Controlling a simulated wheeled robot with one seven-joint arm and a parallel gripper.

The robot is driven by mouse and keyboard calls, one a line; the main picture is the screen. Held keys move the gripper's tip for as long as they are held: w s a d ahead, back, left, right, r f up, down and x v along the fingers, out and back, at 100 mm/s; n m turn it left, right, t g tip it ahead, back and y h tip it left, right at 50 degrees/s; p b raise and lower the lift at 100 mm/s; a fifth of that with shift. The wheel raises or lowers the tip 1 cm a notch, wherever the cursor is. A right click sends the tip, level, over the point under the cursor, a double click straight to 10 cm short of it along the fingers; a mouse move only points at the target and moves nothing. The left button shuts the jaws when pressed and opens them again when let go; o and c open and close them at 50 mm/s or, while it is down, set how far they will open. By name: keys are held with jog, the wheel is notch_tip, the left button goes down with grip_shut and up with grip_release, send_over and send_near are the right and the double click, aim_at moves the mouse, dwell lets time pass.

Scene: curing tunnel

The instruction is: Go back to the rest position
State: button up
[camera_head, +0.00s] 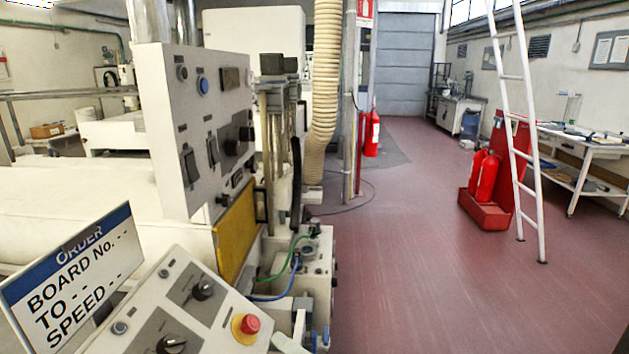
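My gripper is not in view, and I see nothing that I can surely call my arm. A sloped grey control panel (190,305) is close at the bottom left, with black rotary knobs and a red emergency button (250,324) on a yellow base. An order sign (72,275) stands at its left and reads "ORDER BOARD No. - - TO - - SPEED - -". An upright control panel (210,125) with switches and a blue button rises behind. A pale piece at the bottom edge, right of the red button, is cut off and unclear.
A white ladder (528,160) leans at the right beside red fire extinguishers (484,178) in a red stand. A workbench (585,148) lines the right wall. A ribbed hose (325,85) hangs in the middle. The reddish floor (430,260) is clear at centre right.

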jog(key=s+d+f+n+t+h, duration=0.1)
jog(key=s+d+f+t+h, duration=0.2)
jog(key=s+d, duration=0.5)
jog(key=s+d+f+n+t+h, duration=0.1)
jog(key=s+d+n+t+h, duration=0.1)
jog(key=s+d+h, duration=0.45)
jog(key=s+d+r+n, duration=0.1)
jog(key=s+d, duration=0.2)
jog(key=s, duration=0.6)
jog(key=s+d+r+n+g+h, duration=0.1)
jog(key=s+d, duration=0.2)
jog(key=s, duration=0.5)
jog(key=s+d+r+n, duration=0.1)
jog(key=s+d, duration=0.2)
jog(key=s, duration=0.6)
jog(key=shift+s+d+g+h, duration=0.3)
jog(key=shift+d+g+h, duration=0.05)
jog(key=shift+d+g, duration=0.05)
